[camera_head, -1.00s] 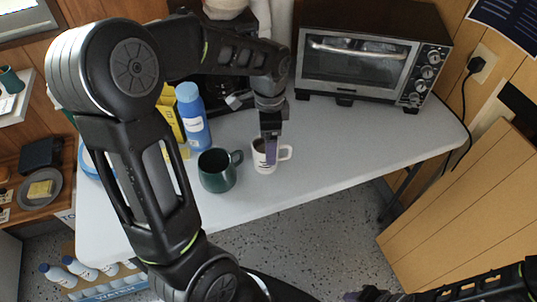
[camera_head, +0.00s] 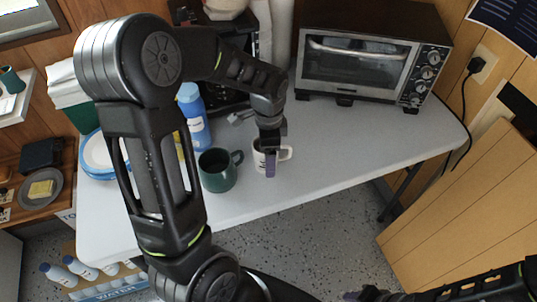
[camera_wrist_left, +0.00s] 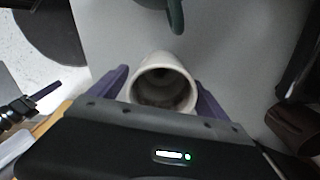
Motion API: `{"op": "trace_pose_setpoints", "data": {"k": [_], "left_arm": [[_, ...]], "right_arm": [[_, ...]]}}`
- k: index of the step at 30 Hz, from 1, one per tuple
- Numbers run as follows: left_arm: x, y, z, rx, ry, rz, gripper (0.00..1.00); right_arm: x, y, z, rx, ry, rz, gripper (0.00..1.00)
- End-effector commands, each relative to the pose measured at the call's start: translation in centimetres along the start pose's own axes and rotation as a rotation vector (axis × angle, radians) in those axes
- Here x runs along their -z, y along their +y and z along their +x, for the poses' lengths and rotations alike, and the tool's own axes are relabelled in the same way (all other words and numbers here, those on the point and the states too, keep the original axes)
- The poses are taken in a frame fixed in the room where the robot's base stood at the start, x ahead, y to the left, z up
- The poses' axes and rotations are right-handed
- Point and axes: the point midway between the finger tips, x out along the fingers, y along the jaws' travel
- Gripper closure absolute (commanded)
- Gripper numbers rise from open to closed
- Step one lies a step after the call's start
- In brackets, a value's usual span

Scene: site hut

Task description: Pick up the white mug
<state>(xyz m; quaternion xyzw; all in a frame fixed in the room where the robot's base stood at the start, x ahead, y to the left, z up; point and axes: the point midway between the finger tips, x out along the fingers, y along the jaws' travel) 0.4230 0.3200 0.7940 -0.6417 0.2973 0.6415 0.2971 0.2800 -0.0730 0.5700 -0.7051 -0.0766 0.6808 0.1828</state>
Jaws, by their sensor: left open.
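The white mug (camera_head: 284,154) stands upright on the grey-white table, its handle to the right in the head view. My left gripper (camera_head: 270,163) is directly over the mug and hides part of it. In the left wrist view the mug (camera_wrist_left: 163,84) sits between the two purple fingers of the left gripper (camera_wrist_left: 160,92), which are spread open on either side of its rim. Whether a finger touches the mug I cannot tell. My right gripper (camera_head: 372,293) is low at the bottom edge, away from the table; its jaws are too small to judge.
A dark green mug (camera_head: 217,172) stands close to the left of the white mug. A blue bottle (camera_head: 192,115) and stacked plates (camera_head: 95,155) are further left. A toaster oven (camera_head: 355,62) stands at the back. The table (camera_head: 375,140) is clear to the right.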

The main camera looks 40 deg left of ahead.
Motion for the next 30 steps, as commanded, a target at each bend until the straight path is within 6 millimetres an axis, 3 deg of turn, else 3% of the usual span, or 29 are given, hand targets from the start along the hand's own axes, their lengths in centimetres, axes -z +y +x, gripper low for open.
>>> {"op": "trace_pose_setpoints", "data": {"k": [11,30], "left_arm": [[0.02,0.0,-0.03,0.0,0.0,0.001,0.13],[0.02,0.0,-0.03,0.0,0.0,0.001,0.66]], "right_arm": [[0.0,0.0,0.0,0.0,0.0,0.0,0.64],[0.0,0.0,0.0,0.0,0.0,0.0,0.64]]}}
